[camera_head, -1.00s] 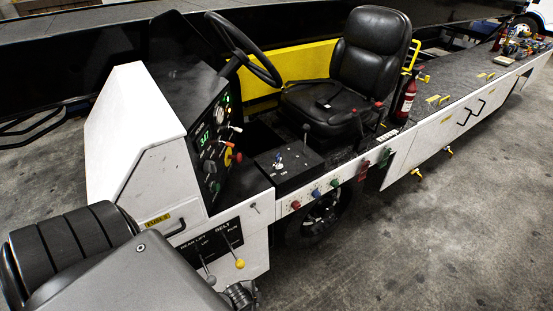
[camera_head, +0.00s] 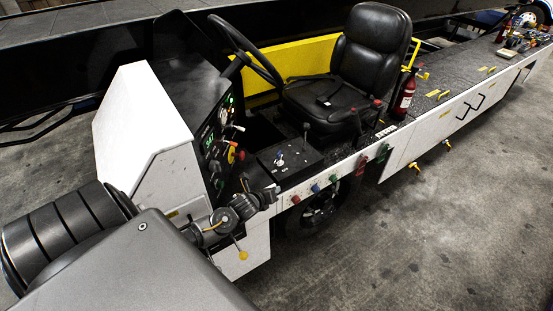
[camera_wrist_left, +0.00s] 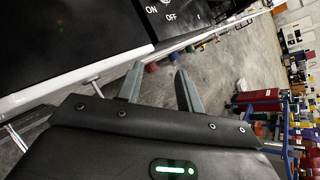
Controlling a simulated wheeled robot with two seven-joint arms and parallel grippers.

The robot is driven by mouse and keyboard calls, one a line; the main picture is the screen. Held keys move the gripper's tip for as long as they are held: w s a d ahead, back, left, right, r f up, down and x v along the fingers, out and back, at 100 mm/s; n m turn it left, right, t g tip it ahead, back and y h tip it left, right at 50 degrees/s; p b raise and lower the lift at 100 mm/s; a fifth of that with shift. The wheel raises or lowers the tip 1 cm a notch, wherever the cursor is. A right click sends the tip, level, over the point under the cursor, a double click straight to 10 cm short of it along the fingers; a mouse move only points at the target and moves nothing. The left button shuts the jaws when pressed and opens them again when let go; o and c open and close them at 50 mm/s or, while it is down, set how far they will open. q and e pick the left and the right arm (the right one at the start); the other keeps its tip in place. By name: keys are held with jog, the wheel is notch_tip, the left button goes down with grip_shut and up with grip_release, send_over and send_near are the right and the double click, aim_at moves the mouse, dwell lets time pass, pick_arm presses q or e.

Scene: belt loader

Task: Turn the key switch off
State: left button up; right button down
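The black control box (camera_head: 290,163) sits beside the seat in the head view, with a small silver and blue switch (camera_head: 279,157) on top. In the left wrist view, part of a black panel (camera_wrist_left: 100,25) shows ON and OFF labels, with a pale switch part at the top edge, mostly cut off. I cannot make out the key or its position. My left gripper (camera_head: 272,192) is just in front of the box, near the white side panel. In the left wrist view its two fingers (camera_wrist_left: 158,78) are apart with nothing between them. My right gripper is not in view.
The steering wheel (camera_head: 246,48) and gauge panel (camera_head: 215,140) stand left of the box, the black seat (camera_head: 350,80) behind it. Red, blue and green knobs (camera_head: 315,188) line the white side panel. A yellow-knobbed lever (camera_head: 243,255) is below my left wrist. Open floor lies at right.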

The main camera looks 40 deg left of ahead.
aim_at(277, 162)
pick_arm(q)
jog(key=w+a+r+m, duration=0.1)
jog(key=a+m, duration=0.1)
jog(key=w+a+m+t, duration=0.1)
jog(key=w+a+m, duration=0.1)
jog(key=w+a+r+m, duration=0.1)
jog(key=a+m, duration=0.1)
jog(key=shift+w+a+r+t+y, duration=0.3)
jog(key=shift+w+a+r+t, duration=0.05)
jog(key=shift+w+t, duration=0.05)
jog(key=shift+x, duration=1.45)
jog(key=b+x, duration=0.1)
jog(key=x, duration=0.1)
jog(key=b+x, duration=0.3)
jog(key=x, duration=0.1)
jog(key=shift+f+b, duration=0.3)
jog(key=shift+b, duration=0.1)
jog(key=shift+w+a+f+b, duration=0.1)
jog(key=shift+w+a+b, duration=0.1)
jog(key=shift+w+b, duration=0.6)
grip_shut()
